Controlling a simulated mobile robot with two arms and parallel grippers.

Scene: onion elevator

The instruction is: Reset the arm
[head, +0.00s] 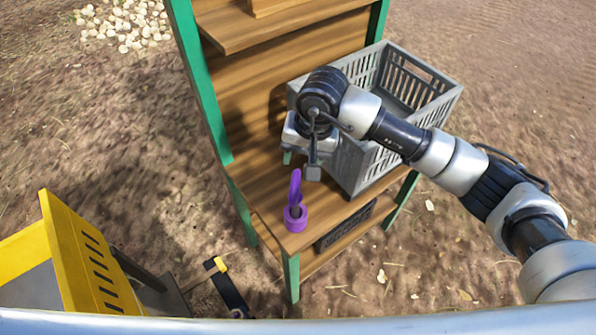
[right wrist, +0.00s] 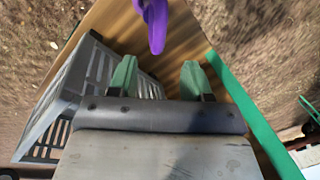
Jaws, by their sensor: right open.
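My right arm reaches in from the right in the head view, over the wooden bench with green legs. My right gripper (head: 288,157) is mostly hidden behind its own wrist there. In the right wrist view its two green fingertips (right wrist: 158,78) are apart with nothing between them. A purple tool (head: 295,205) stands on the bench near its front corner, a little in front of the gripper. It also shows in the right wrist view (right wrist: 154,22), beyond the fingertips and apart from them. My left gripper is not in view.
A grey slatted crate (head: 432,112) stands on the bench (head: 262,190), close beside my right gripper and under my forearm. A shelf (head: 285,28) rises behind the bench. A yellow slotted object (head: 92,265) stands at lower left. Pale onion-like pieces (head: 122,25) lie on the soil.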

